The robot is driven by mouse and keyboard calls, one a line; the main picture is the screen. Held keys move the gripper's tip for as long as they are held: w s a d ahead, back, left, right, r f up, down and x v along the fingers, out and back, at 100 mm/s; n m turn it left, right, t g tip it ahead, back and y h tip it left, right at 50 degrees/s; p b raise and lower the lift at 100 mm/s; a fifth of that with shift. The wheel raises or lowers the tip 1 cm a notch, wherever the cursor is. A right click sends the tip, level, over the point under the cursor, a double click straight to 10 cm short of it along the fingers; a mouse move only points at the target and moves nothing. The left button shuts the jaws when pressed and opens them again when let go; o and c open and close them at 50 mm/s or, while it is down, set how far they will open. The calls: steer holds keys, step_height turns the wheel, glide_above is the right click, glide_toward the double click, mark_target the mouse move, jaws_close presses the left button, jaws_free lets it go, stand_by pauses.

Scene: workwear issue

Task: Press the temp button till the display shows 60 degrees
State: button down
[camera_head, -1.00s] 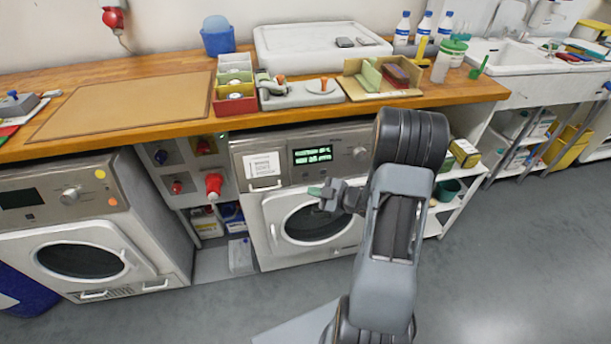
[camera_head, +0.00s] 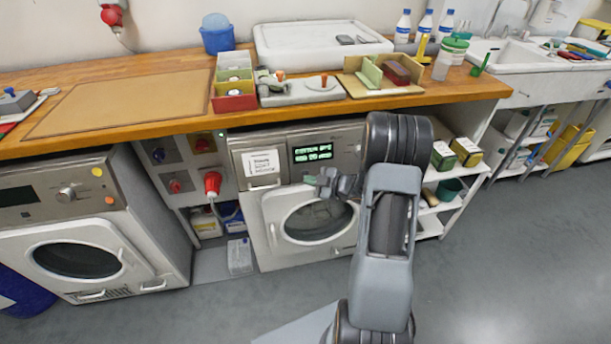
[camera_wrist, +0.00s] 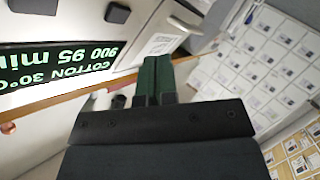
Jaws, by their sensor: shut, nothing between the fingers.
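The washing machine (camera_head: 266,200) stands under the counter with its round door shut. Its lit display (camera_head: 313,152) shows green text. In the wrist view the display (camera_wrist: 58,68) appears upside down and partly cut off; it reads COTTON 30°C, with 900 and 95 min. Two dark buttons, one left (camera_wrist: 32,6) and one right (camera_wrist: 117,12), sit on the panel beside it; I cannot tell which is temp. My gripper (camera_head: 313,181) is shut and empty, in front of the machine just below the display. In the wrist view its fingertips (camera_wrist: 155,62) appear apart from the buttons.
A white label card (camera_head: 262,163) is left of the display. A second machine (camera_head: 75,245) stands at left, with red sockets (camera_head: 212,184) between. The wooden counter (camera_head: 150,120) overhangs the panel. An open shelf (camera_head: 452,205) is at right.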

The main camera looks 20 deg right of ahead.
steer(key=shift+w+d+f+b, duration=0.15)
steer(key=shift+w+f, duration=0.1)
steer(key=shift+w, duration=0.5)
steer(key=shift+w+d+f+b, duration=0.15)
steer(key=shift+w+f, duration=0.1)
steer(key=shift+w, duration=0.45)
steer(key=shift+w, duration=0.15)
stand_by(1.1)
steer(key=shift+w+f, duration=0.1)
steer(key=shift+w, duration=0.15)
steer(key=shift+w+d+f, duration=0.1)
steer(key=shift+w, duration=0.2)
stand_by(0.7)
steer(key=shift+s, duration=0.2)
steer(key=shift+s+r, duration=0.25)
steer(key=shift+s, duration=0.25)
steer(key=shift+s+a+r+p, duration=0.2)
steer(key=shift+s+r+p, duration=0.1)
steer(key=shift+s, duration=0.5)
steer(key=shift+s+a+r+p, duration=0.2)
steer(key=shift+s+p, duration=0.1)
steer(key=shift+s, duration=0.45)
steer(key=shift+s+a+r+p, duration=0.2)
steer(key=shift+s+r+p, duration=0.1)
steer(key=shift+s, duration=0.5)
